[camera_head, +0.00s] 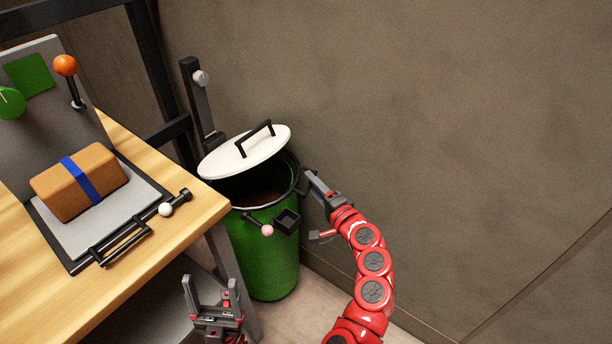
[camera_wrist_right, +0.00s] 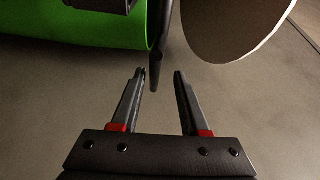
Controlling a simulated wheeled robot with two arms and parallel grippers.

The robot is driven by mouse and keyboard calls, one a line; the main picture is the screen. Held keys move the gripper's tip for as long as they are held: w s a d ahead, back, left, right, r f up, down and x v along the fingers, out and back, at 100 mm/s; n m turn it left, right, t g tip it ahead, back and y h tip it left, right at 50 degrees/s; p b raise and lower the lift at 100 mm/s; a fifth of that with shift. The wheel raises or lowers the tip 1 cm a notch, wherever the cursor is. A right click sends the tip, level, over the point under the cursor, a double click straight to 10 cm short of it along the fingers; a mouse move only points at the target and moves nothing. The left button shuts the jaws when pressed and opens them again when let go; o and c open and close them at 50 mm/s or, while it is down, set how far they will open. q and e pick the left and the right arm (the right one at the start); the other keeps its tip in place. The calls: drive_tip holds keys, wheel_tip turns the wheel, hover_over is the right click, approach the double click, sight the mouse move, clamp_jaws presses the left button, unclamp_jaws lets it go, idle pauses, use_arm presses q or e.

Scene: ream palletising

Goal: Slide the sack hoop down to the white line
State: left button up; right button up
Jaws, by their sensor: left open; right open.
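A dark hoop (camera_head: 263,207) rings the top of the green sack or bin (camera_head: 262,265), which stands beside the table. A pink ball (camera_head: 267,230) is at its front. My right gripper (camera_head: 311,205) is open at the hoop's right side. In the right wrist view, a dark bar (camera_wrist_right: 162,45), seemingly part of the hoop, ends near the gap between the open fingertips (camera_wrist_right: 160,73); contact cannot be told. The green body (camera_wrist_right: 75,28) also shows there. My left gripper (camera_head: 205,279) is open and empty, in front of the bin's lower left. I cannot make out the white line.
A white lid (camera_head: 245,150) with a black handle hangs tilted over the bin, beside a dark post (camera_head: 195,95). The wooden table (camera_head: 150,240) carries a brown parcel (camera_head: 80,187) with a blue band. The wall (camera_head: 430,120) stands close behind the bin.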

drive_tip(key=p+v, duration=0.1)
drive_tip(key=v, duration=1.1)
drive_tip(key=shift+s+d, duration=0.2)
drive_tip(key=shift+s, duration=0.15)
drive_tip(key=shift+w+d, duration=0.1)
